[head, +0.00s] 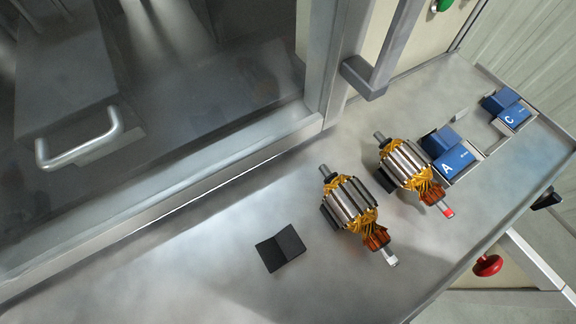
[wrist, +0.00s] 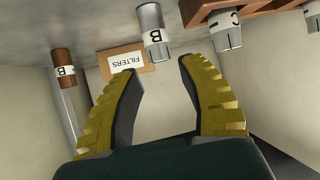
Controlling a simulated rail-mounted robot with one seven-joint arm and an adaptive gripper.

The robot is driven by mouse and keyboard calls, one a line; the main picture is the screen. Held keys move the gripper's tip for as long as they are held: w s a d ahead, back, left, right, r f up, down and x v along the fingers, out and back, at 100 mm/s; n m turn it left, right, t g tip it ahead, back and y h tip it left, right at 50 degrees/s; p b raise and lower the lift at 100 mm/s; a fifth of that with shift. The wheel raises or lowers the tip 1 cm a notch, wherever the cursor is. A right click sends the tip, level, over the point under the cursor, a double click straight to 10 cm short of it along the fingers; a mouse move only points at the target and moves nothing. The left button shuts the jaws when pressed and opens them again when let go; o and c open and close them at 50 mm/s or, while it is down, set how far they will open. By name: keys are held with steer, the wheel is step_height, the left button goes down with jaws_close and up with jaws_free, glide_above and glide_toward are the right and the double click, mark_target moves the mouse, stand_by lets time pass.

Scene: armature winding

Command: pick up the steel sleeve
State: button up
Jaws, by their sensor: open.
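In the wrist view, a grey steel cylinder (wrist: 149,20) with a white band marked B is just beyond my fingertips, near the gap between them. A second grey cylinder (wrist: 227,38) with a band marked C is farther right. A brown-topped tube (wrist: 64,85), also marked B, is at left. I cannot tell for certain which is the steel sleeve. My gripper (wrist: 157,68) is open, with yellow-backed fingers and dark pads, and nothing shows between them. Neither my gripper nor these cylinders show in the head view.
A box labelled FILTERS (wrist: 124,62) is near the left fingertip, and a brown wooden rack (wrist: 262,8) is at the upper right. In the head view, two armatures (head: 350,204) (head: 405,165), blue blocks (head: 458,161) and an empty black V-shaped rest (head: 280,249) are on a metal bench.

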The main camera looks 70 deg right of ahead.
steer(key=b+x, duration=0.3)
steer(key=x, duration=0.4)
steer(key=shift+w+d+f, duration=0.1)
steer(key=shift+d+f, duration=0.05)
steer(key=shift+f, duration=0.2)
jaws_close()
